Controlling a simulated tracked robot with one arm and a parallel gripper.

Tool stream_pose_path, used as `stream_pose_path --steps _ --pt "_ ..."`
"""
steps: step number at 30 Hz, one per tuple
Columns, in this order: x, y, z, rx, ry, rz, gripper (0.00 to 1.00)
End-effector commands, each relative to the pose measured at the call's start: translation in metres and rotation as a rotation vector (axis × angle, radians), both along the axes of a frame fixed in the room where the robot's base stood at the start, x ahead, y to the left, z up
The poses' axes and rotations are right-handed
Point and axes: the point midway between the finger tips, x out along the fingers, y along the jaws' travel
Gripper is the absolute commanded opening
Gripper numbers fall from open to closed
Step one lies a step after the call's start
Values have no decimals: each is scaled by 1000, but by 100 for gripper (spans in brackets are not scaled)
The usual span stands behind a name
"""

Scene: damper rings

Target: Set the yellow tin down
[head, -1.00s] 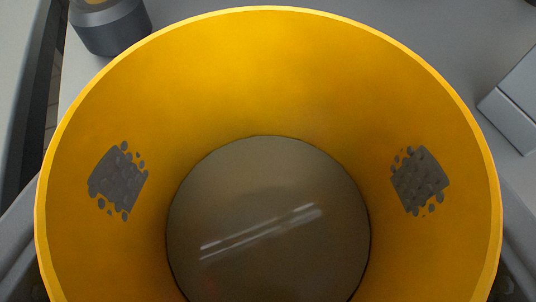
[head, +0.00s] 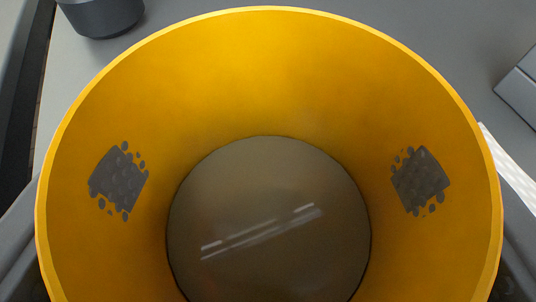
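The yellow tin (head: 270,85) fills most of the head view, seen from above into its open mouth. Its round grey-brown bottom (head: 268,225) shows with pale streaks of reflection, and I see nothing lying in it. Two dark grey speckled patches mark its inner wall, left and right. My gripper (head: 268,245) has grey parts at both sides of the tin, low left and low right, and is shut on it. The tin hides most of the fingers and the surface beneath, so I cannot tell whether its base touches anything.
A dark grey cylinder (head: 102,14) stands on the grey surface (head: 420,25) at top left. A grey block (head: 520,85) is at the right edge, with a white patterned strip (head: 508,170) below it. A dark gap runs along the left. Grey surface beyond the tin looks bare.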

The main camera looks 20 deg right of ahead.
Motion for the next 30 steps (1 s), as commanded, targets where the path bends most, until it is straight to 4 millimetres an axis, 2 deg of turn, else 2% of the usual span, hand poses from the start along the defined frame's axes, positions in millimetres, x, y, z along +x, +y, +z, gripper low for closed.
stream_pose_path --steps 19,20,21,22,30 --pt "0 0 -4 0 -1 0 39" --pt "0 0 -3 -1 -1 0 79" --pt "0 0 -3 -1 -1 0 90" --pt "0 0 -3 -1 -1 0 96" --pt "0 0 -3 -1 0 0 96"
